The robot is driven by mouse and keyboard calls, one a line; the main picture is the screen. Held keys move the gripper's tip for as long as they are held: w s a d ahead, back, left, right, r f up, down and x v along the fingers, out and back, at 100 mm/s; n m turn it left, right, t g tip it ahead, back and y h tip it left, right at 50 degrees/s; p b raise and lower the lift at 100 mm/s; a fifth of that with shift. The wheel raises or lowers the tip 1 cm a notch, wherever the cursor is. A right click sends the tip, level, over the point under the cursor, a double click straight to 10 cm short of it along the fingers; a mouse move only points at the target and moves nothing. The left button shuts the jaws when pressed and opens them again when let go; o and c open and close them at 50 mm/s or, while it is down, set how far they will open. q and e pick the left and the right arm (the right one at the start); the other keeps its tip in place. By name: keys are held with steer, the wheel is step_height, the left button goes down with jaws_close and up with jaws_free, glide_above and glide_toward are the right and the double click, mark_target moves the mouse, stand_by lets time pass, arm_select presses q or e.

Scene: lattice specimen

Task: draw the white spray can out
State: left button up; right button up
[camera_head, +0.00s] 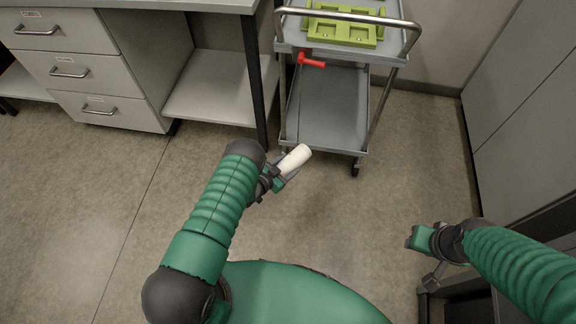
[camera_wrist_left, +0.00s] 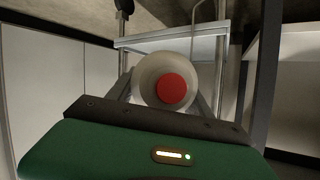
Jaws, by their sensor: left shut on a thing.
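The white spray can (camera_head: 294,158) is in my left gripper (camera_head: 283,172) in the head view, held tilted above the floor just in front of the cart. In the left wrist view the can (camera_wrist_left: 148,76) is seen end-on, with a round red spot (camera_wrist_left: 172,89) on its near end. The left gripper's fingers (camera_wrist_left: 165,105) lie on both sides of it. My right gripper (camera_head: 420,240) is at the lower right of the head view, apart from the can; its fingers do not show clearly.
A grey cart (camera_head: 328,108) stands ahead, with a green tray-like fixture (camera_head: 342,30) on top and a red object (camera_head: 311,61) below. A workbench with drawers (camera_head: 75,66) stands at left. Tall cabinets (camera_head: 525,95) line the right. Floor (camera_head: 85,190) at left is clear.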

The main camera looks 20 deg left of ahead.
arm_select(q)
step_height(320, 180, up, 60)
steer(key=p, duration=4.8)
steer(key=shift+f+p, duration=0.15)
steer(key=shift+p, duration=0.15)
stand_by(0.9)
